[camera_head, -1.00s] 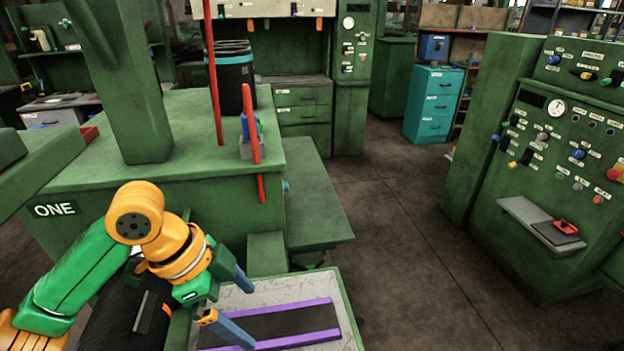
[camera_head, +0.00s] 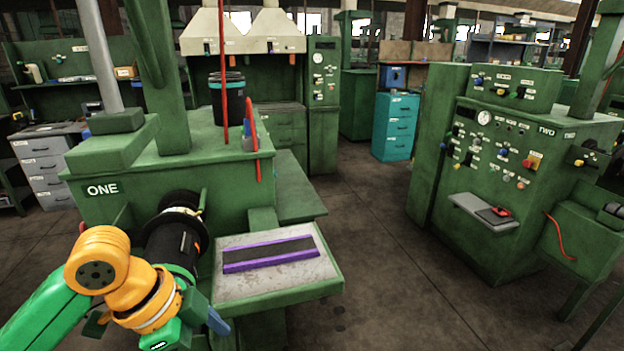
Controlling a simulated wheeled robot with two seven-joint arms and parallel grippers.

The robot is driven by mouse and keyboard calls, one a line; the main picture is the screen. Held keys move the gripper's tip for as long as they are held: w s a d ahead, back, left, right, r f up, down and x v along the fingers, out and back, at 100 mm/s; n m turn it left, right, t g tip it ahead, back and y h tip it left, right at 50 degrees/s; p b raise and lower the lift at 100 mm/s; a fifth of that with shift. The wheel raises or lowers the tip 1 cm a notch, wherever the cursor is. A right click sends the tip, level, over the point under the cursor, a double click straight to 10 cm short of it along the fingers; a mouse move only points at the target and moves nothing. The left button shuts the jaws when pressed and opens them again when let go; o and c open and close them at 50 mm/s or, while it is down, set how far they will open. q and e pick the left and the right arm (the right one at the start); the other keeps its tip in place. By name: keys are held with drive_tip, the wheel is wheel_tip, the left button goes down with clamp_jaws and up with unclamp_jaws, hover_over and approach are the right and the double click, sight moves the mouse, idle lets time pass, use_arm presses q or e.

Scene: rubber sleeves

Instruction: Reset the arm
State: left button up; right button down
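My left arm (camera_head: 97,273), green and orange, reaches in from the lower left. Its gripper (camera_head: 214,318) is near the bottom edge, in front of and below the metal tray (camera_head: 235,283). One blue-grey fingertip shows clearly; the other is not clear, so I cannot tell how far apart they are. Nothing is seen held in it. A black cylinder (camera_head: 173,243) sticks out from the front of the green machine marked ONE (camera_head: 140,190), just behind my arm. My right arm and gripper are not in view.
A dark strip with two purple bars (camera_head: 270,253) lies on the tray. A black bin (camera_head: 226,100) stands on machine ONE beside red rods. Machine TWO (camera_head: 490,190) stands at right, with a teal cabinet (camera_head: 396,126) behind. The floor between the machines is clear.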

use_arm(q)
drive_tip(key=w+d+f+n+t+h, duration=0.1)
drive_tip(key=w+f+n+t+h, duration=0.15)
drive_tip(key=w+f+n, duration=0.6)
drive_tip(key=s+a+f+n+t+y, duration=0.1)
drive_tip(key=a+f+n+y, duration=0.15)
drive_tip(key=f, duration=0.85)
drive_tip(key=s+a+f+n+y, duration=0.1)
drive_tip(key=a+f, duration=0.2)
drive_tip(key=f, duration=0.8)
drive_tip(key=s+a+f+n+g+y, duration=0.1)
drive_tip(key=s+a+f+y, duration=0.15)
drive_tip(key=s+f, duration=1)
drive_tip(key=s+f+g, duration=0.1)
drive_tip(key=s+f, duration=0.2)
drive_tip(key=s, duration=0.7)
drive_tip(key=s+d+f+g, duration=0.1)
drive_tip(key=s+f, duration=0.1)
drive_tip(key=s, duration=0.9)
drive_tip(key=shift+d+f+m+g+y, duration=0.25)
drive_tip(key=shift+f+m+g+y, duration=0.05)
drive_tip(key=shift+f+g+y, duration=0.1)
